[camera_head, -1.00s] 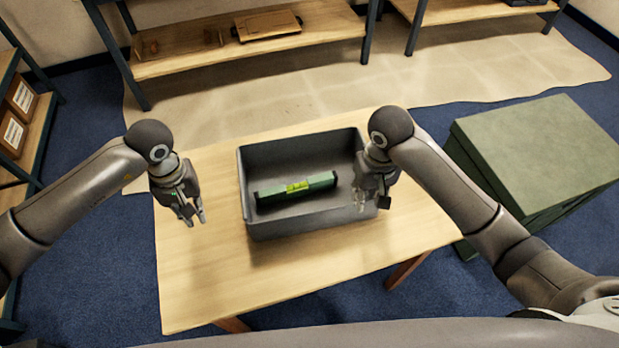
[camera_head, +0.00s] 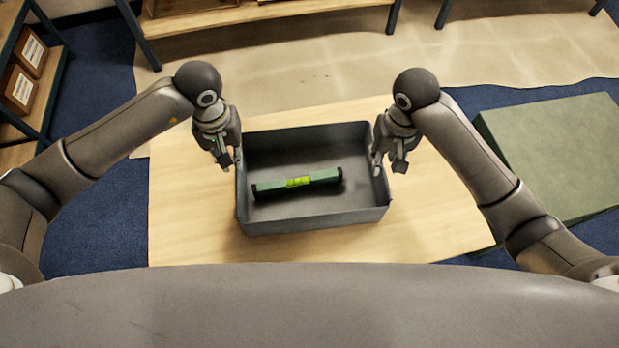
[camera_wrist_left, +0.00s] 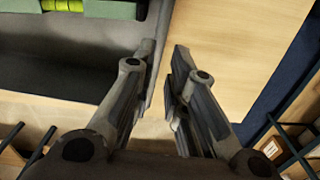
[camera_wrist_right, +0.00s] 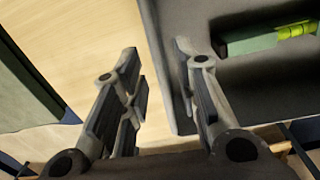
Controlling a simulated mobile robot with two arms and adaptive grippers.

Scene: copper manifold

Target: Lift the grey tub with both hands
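The grey tub (camera_head: 318,218) sits on the wooden table with a green spirit level (camera_head: 325,177) lying in it. My left gripper (camera_head: 231,166) is at the tub's left wall. In the left wrist view its fingers (camera_wrist_left: 165,48) are apart, with the wall's rim running between them. My right gripper (camera_head: 387,168) is at the tub's right wall. In the right wrist view its fingers (camera_wrist_right: 157,49) are apart, on either side of the right rim (camera_wrist_right: 156,50). Neither gripper is closed on the wall. Whether any finger touches it is unclear.
The wooden table (camera_head: 190,235) is otherwise bare around the tub. A green box (camera_head: 555,150) stands on the floor to the right. A shelf with brown boxes (camera_head: 27,70) is at the left, and another wooden shelf (camera_head: 270,12) is at the back.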

